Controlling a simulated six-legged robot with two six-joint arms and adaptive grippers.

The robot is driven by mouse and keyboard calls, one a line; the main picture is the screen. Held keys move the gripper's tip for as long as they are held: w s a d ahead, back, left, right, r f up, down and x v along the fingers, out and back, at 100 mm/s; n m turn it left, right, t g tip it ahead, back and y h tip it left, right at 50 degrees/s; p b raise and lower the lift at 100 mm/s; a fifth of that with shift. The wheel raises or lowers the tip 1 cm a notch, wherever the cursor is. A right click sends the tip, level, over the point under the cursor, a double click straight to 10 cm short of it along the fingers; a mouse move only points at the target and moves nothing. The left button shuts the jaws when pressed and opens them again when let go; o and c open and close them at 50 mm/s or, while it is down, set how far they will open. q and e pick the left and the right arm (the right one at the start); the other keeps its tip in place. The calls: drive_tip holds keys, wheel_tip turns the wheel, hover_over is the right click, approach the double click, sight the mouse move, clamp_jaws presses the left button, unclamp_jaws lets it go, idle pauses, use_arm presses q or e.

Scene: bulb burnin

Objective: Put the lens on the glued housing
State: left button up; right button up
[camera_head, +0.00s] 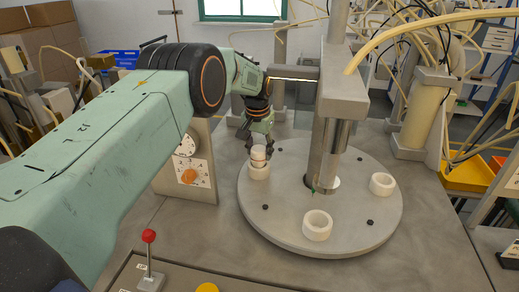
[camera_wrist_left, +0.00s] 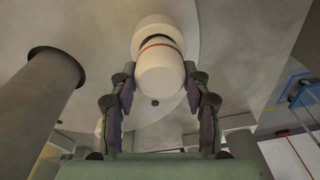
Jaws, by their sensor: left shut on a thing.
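My left gripper (camera_head: 258,143) reaches down over the left part of the round table. In the left wrist view the fingers of the left gripper (camera_wrist_left: 159,76) are shut on a white rounded piece, which looks like the lens (camera_wrist_left: 160,78). Beyond it, a thin reddish band and a dark line show on a white body, which looks like the housing (camera_wrist_left: 154,42). In the head view they form a white upright stack, with the housing (camera_head: 258,163) in a white ring holder (camera_head: 258,173). I cannot tell whether lens and housing touch. My right gripper is out of view.
The round grey turntable (camera_head: 290,220) carries more white ring holders, one at the front (camera_head: 317,226) and one at the right (camera_head: 382,184). A thick metal column (camera_head: 327,150) stands close right of my gripper. A panel with an orange knob (camera_head: 189,176) stands to the left.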

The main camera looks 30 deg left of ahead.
use_arm(q)
drive_tip(key=o, duration=0.8)
drive_tip(key=shift+o, duration=0.5)
drive_tip(key=o, duration=0.3)
drive_tip(key=shift+o, duration=0.2)
drive_tip(key=shift+r+p, duration=2.9)
drive_tip(key=shift+r, duration=1.15)
drive_tip(key=shift+f, duration=0.2)
